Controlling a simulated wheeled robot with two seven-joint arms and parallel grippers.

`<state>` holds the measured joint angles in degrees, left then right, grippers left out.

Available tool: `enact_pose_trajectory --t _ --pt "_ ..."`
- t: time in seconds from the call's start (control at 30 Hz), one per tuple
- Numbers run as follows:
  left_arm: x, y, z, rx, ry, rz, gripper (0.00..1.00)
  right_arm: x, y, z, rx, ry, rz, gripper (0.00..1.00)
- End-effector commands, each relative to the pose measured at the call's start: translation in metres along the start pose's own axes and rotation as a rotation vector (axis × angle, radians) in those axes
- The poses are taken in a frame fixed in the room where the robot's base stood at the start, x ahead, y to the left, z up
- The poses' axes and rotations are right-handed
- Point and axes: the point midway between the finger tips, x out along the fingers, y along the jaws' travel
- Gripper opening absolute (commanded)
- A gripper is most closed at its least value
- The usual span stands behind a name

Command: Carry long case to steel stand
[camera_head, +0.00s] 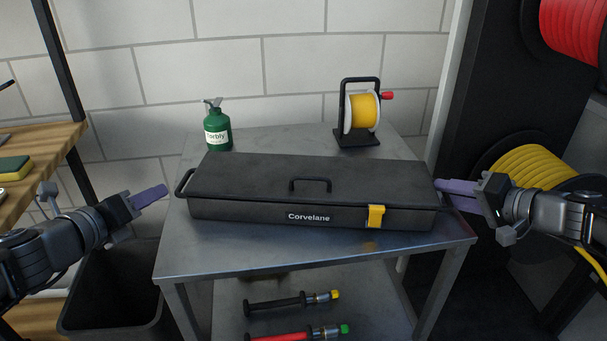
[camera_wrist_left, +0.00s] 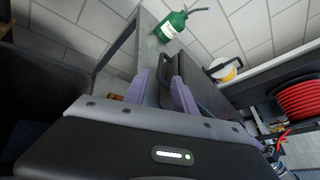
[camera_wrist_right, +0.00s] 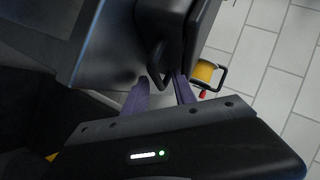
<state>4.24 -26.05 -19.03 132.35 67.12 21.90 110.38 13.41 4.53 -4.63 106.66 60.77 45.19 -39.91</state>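The long dark grey case (camera_head: 250,178), labelled Corvelane, lies closed on the top of a grey steel stand (camera_head: 300,253). It has a yellow latch, a top handle and a loop handle at each end. My left gripper (camera_head: 163,192) is open and empty, a little left of the left end handle (camera_head: 184,183); that handle shows beyond the parted fingers in the left wrist view (camera_wrist_left: 167,66). My right gripper (camera_head: 438,190) is open at the right end; in the right wrist view the right end handle (camera_wrist_right: 158,79) lies at or between the fingertips. Contact is unclear.
Tools (camera_head: 290,303) lie on the lower shelf. A dark bin (camera_head: 110,295) and a wooden shelf (camera_head: 45,160) are left; hose reels (camera_head: 545,165) are right.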

Motion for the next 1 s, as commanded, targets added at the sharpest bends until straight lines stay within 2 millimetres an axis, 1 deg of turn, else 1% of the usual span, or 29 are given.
enact_pose_trajectory --t 0.03,0.13,0.43,0.57,0.67,0.77,1.0 --pt "-0.004 0.0 0.0 0.001 0.0 0.001 0.33 0.0 0.0 0.0 0.0 0.0 0.0 0.32" --pt "-0.007 0.0 -0.001 0.001 0.002 0.001 0.33 0.0 0.0 0.0 0.0 0.0 0.0 0.32" --pt "-0.007 0.0 -0.001 0.001 0.002 0.0 0.33 0.0 0.0 0.0 0.0 0.0 0.0 0.32" --pt "-0.007 0.0 -0.001 0.001 0.002 0.0 0.33 -0.005 0.0 0.0 0.0 0.001 0.0 0.32" --pt "-0.007 0.0 -0.001 0.001 0.002 0.0 0.33 -0.015 0.0 -0.001 0.0 0.003 0.001 0.32" --pt "-0.007 0.0 -0.001 0.001 0.002 0.0 0.33 -0.032 0.0 -0.001 0.0 0.004 0.001 0.32" --pt "-0.007 0.0 -0.001 0.001 0.002 0.0 0.33 -0.082 0.0 -0.001 -0.001 0.005 0.001 0.32"
